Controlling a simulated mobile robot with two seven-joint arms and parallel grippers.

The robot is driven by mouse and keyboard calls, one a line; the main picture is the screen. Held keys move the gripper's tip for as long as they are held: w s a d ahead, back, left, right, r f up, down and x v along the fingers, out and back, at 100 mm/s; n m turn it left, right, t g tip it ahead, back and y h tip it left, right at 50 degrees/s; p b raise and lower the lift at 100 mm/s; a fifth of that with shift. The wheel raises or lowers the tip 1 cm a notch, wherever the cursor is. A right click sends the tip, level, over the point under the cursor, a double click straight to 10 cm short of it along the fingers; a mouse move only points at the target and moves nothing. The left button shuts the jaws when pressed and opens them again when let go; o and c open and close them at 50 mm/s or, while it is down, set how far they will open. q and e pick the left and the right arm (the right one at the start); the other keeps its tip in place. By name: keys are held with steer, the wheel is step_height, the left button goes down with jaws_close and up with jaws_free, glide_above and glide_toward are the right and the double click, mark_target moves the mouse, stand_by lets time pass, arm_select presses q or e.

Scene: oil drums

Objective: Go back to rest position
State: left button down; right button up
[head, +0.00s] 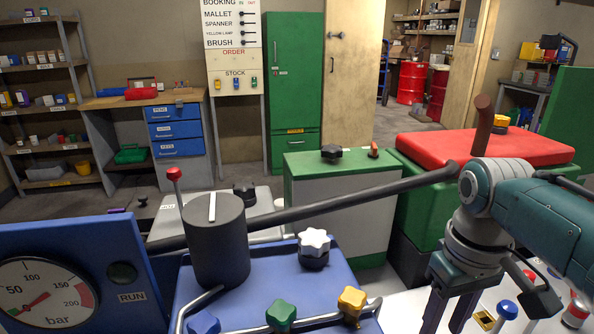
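My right arm comes in from the right. Its gripper (449,312) points down at the lower right, with two dark fingers spread apart and nothing seen between them; the tips are cut off by the lower edge. My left gripper is not in view. A long dark lever (350,203) runs from behind a dark cylinder (216,250) up to the right, towards my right wrist. A brown upright grip (482,121) shows just above that wrist, and the wrist hides how the two join.
A blue machine (327,279) with a white star knob (314,241), green knob (281,315) and yellow knob (352,300) stands in front. A pressure gauge (40,292) is at left. Green cabinets with a red top (525,148) stand behind my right arm. Open floor (240,177) lies beyond.

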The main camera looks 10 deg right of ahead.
steer(key=s+d+t+h, duration=0.1)
steer(key=s+t, duration=0.1)
steer(key=s, duration=0.8)
steer(key=s+a+r+n+t+y+p, duration=0.1)
steer(key=s+a+r, duration=0.6)
steer(key=s+r, duration=0.3)
step_height(320, 180, up, 32)
steer(key=p, duration=3.3)
steer(key=shift+s+f, duration=0.15)
steer(key=shift+f, duration=0.1)
